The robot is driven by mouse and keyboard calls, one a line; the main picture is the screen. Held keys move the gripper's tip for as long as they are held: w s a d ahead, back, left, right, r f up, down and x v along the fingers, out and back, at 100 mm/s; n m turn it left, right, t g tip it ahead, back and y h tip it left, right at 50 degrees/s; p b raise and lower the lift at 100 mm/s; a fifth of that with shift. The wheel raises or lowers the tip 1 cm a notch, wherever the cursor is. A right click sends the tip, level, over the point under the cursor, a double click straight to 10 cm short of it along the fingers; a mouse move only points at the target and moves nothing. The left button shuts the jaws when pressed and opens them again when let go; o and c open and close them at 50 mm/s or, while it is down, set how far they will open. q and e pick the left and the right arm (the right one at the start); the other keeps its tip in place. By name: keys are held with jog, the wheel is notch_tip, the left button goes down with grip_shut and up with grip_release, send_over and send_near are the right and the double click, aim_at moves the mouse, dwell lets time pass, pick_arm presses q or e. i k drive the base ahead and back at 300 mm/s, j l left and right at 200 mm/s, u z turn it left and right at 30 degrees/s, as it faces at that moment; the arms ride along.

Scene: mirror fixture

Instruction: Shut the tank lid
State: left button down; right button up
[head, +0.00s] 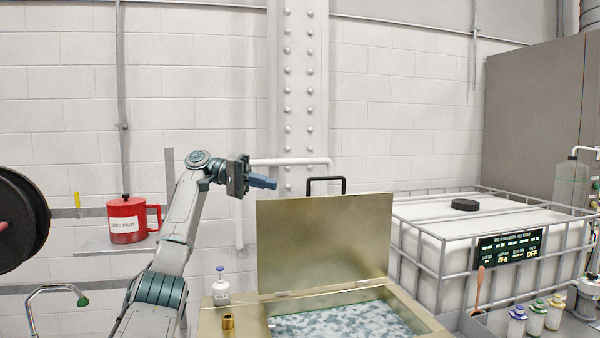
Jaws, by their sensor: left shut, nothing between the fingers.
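The tank lid (325,242) is a flat brass-coloured panel with a black handle (326,180) on its top edge. It stands upright, open, hinged at the back of the tank (420,318). The tank holds mottled blue-white contents (340,322). My left gripper (272,182) is shut and empty. In the picture it is just above the lid's upper left corner, left of the handle, and looks apart from the lid. My right gripper is not in view.
A white bottle (221,290) and a brass fitting (228,324) stand at the tank's left. A red can (127,222) sits on a wall shelf. A caged white container (490,232) stands right, with small bottles (536,318) in front. The wall is behind the lid.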

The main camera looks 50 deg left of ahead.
aim_at(306, 242)
jog(key=i+j, duration=0.2)
jog(key=j, duration=0.2)
jog(key=i+j, duration=0.2)
jog(key=j, duration=0.2)
jog(key=i+j, duration=0.25)
jog(key=j, duration=0.15)
jog(key=i+j, duration=0.2)
jog(key=j, duration=0.2)
